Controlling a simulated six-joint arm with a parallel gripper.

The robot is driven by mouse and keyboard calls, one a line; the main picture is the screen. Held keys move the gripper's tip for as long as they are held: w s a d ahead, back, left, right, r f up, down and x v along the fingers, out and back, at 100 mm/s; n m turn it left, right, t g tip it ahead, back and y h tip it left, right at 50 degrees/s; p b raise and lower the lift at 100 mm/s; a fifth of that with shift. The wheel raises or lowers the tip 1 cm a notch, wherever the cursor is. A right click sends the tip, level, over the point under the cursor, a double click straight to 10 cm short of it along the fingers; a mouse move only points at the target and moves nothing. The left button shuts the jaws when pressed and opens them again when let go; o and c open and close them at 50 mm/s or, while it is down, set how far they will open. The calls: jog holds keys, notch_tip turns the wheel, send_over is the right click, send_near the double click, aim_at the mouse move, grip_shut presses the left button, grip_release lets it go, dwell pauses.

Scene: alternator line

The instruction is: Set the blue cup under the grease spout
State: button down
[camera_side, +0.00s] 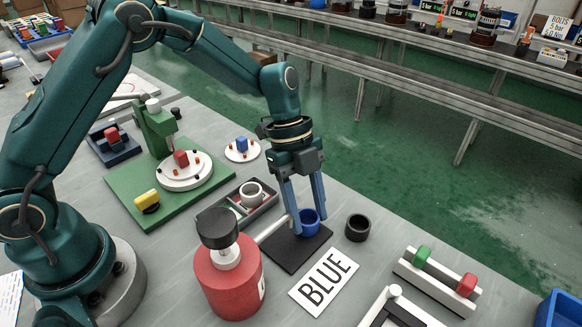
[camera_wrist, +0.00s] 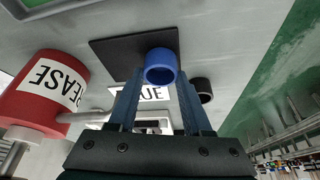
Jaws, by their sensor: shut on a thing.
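The blue cup (camera_side: 309,217) is upright over the right part of a black pad (camera_side: 289,262); I cannot tell whether it touches the pad. My gripper (camera_side: 310,226) points down and is shut on the cup, one blue finger on each side. The wrist view also shows the cup (camera_wrist: 161,66) between the fingertips. The red grease pump (camera_side: 229,279) stands left of the pad. Its pale spout (camera_side: 272,228) reaches toward the cup, its tip close to the near finger. I cannot tell whether the tip is over the cup.
A black cup (camera_side: 357,228) stands just right of the pad, and a "BLUE" card (camera_side: 324,282) lies in front. A grey tray (camera_side: 262,208) with a white cup (camera_side: 252,194) is behind left. A rack (camera_side: 437,272) with green and red pieces stands at right.

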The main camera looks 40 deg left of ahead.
jog(key=c, duration=0.6)
grip_release()
jog(key=s+a+r+n+t+y, duration=0.15)
jog(key=a+r+n, duration=0.35)
jog(key=r, duration=1)
jog(key=s+a+f+n+t+y, duration=0.1)
jog(key=s+a+n+t+y, duration=0.2)
jog(key=s+n, duration=1)
jog(key=shift+s+a+n+t, duration=0.35)
jog(key=shift+a+n+t, duration=0.8)
jog(key=shift+a+n, duration=0.45)
jog(key=shift+a+f, duration=0.1)
